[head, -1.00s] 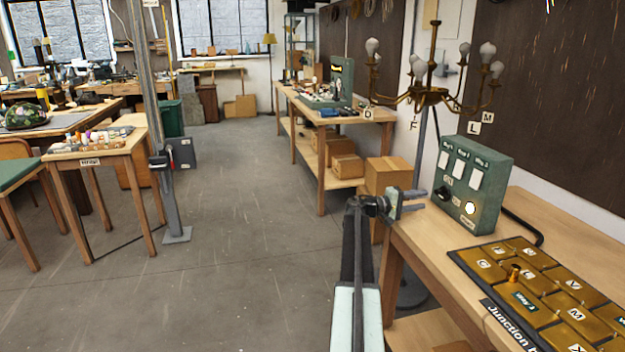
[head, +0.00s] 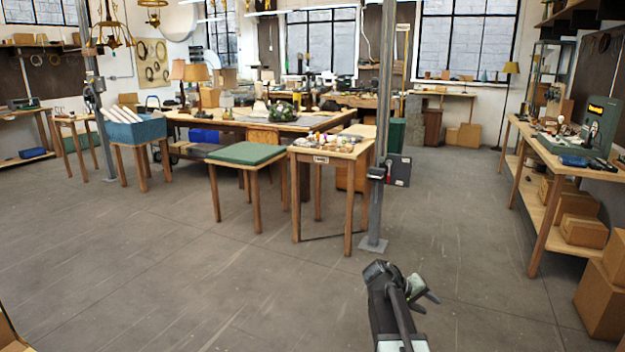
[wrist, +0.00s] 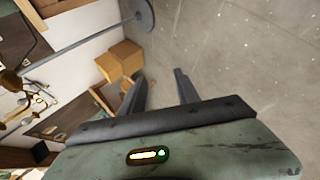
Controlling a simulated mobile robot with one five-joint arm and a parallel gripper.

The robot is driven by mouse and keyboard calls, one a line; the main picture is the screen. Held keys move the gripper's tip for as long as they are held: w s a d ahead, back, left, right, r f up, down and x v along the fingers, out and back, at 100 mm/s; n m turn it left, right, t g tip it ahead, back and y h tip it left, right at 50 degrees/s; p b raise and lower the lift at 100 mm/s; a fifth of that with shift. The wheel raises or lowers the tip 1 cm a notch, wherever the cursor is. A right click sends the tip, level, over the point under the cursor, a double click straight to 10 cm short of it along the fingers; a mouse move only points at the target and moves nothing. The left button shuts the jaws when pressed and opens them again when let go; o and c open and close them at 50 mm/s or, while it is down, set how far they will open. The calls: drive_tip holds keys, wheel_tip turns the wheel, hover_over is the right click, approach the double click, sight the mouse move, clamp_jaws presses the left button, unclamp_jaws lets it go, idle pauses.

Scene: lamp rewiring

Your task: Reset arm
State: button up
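My gripper (head: 430,288) is low at the bottom of the head view, over bare floor, right of centre. Its two dark fingers stand apart with nothing between them. My gripper also shows in the wrist view (wrist: 159,78), where both fingers point up the picture and the gap holds only a view of the floor. The arm behind it reaches down out of the bottom edge of the head view. The gripper touches nothing that I can see.
A small parts table (head: 335,150) and a green-topped stool (head: 245,153) stand ahead, beside a grey post (head: 385,100). A workbench (head: 535,165) with cardboard boxes (head: 580,205) is at right. The floor (head: 200,270) in front is clear.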

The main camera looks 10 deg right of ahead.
drive_tip(key=s+a+f+y, duration=0.3)
drive_tip(key=s+a, duration=0.2)
drive_tip(key=a, duration=0.4)
drive_tip(key=s+a+f+g+y, duration=0.1)
drive_tip(key=s+a+f+y, duration=0.25)
drive_tip(key=a, duration=0.55)
drive_tip(key=s+a+f+y, duration=0.25)
drive_tip(key=s+a, duration=0.25)
drive_tip(key=a, duration=0.4)
wheel_tip(320, 180, up, 16)
drive_tip(key=p, duration=1.4)
drive_tip(key=shift+a+f+n+g+y+p, duration=0.25)
drive_tip(key=shift+a+n+g+y+p, duration=0.05)
drive_tip(key=shift+y+p, duration=0.1)
drive_tip(key=shift+s, duration=0.1)
